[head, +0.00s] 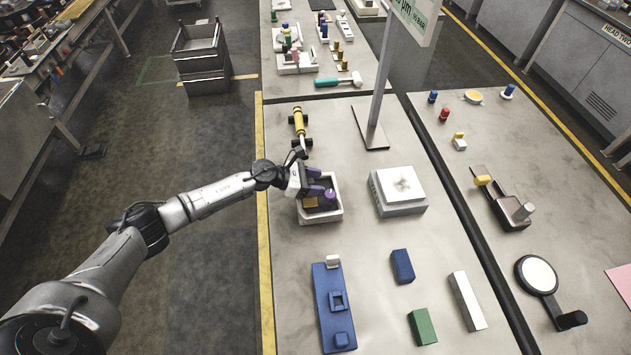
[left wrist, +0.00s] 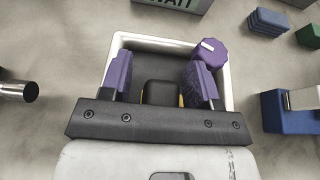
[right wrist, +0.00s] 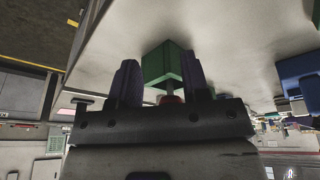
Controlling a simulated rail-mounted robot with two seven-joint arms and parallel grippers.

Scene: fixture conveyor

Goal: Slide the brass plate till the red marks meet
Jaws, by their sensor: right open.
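I cannot make out a clear brass plate or the red marks. A white-rimmed tray (head: 334,213) on the middle bench holds a purple knob (left wrist: 208,50) and a dark block with yellow edges (left wrist: 161,92). A yellow patch (head: 309,202) shows inside it in the head view. My left gripper (left wrist: 160,82) is over the tray, its purple fingers apart on either side of the dark block, with gaps showing. My right gripper (right wrist: 160,75) is open; a green block (right wrist: 163,64) shows beyond its fingers, with a small red piece below. The right arm is outside the head view.
A white square block (head: 400,190) and a sign post (head: 378,90) stand right of the tray. A yellow-and-black piece (head: 299,121) lies behind it. A blue base (head: 330,300), a blue block (head: 402,266) and a green block (head: 422,326) lie in front. Bare bench separates them.

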